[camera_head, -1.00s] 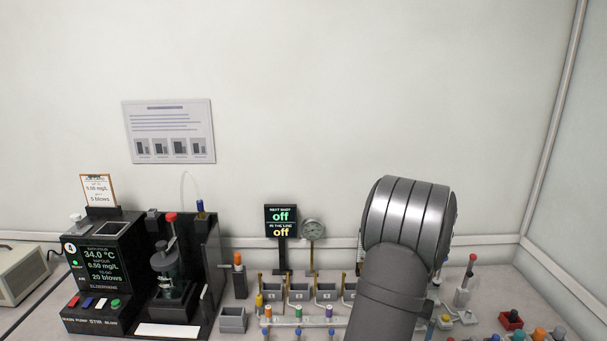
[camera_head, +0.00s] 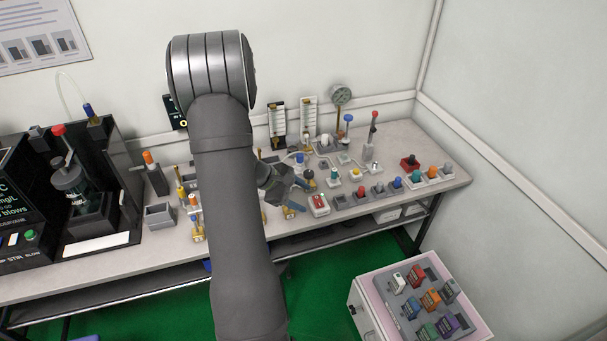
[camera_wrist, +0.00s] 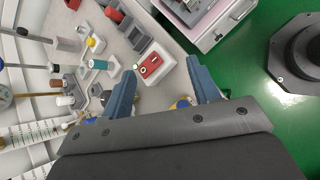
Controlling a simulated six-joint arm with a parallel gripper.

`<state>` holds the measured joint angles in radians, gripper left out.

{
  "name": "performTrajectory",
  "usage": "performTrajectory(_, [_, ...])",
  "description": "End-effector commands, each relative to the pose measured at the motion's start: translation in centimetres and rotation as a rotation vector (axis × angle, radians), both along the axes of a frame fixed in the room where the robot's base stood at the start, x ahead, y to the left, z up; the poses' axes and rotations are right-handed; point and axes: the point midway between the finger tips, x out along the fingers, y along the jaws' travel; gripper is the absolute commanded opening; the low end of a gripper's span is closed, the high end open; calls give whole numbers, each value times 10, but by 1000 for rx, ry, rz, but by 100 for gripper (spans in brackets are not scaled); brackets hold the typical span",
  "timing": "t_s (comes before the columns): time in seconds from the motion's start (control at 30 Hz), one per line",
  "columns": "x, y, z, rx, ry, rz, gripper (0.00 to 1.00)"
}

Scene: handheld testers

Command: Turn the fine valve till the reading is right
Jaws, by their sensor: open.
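My gripper (camera_head: 298,196) is open, its blue fingers apart with nothing between them, over the front part of the bench. In the wrist view my gripper (camera_wrist: 162,68) shows both fingers, with a red-and-white block (camera_wrist: 151,65) beyond them. Two upright flow meters with white scales (camera_head: 277,122) (camera_head: 308,115) stand at the back, and they also show at the lower left of the wrist view (camera_wrist: 45,135). A round gauge (camera_head: 341,95) is right of them; its reading is too small to tell. I cannot tell which knob is the fine valve.
Several coloured knobs stand in a grey strip (camera_head: 352,199) on the right of the bench (camera_head: 452,180). A black apparatus (camera_head: 118,170) is at left. A pale cabinet (camera_head: 362,290) with a grey tray of coloured blocks stands at lower right. The right wall borders the bench.

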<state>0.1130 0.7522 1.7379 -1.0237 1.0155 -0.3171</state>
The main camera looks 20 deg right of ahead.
Motion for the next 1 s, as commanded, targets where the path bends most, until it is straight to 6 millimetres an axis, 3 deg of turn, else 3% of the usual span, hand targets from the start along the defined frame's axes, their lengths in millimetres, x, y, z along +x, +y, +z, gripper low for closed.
performTrajectory(0.1, [15,26,7,-132,135,300,56])
performTrajectory(0.23, [33,55,15,-271,251,577,56])
performTrajectory(0.4, [48,83,21,-391,336,795,56])
performTrajectory(0.5, [52,90,22,-420,355,846,56])
performTrajectory(0.67, [58,80,18,-426,360,853,56])
performTrajectory(1.0, [85,21,-9,-424,358,848,56])
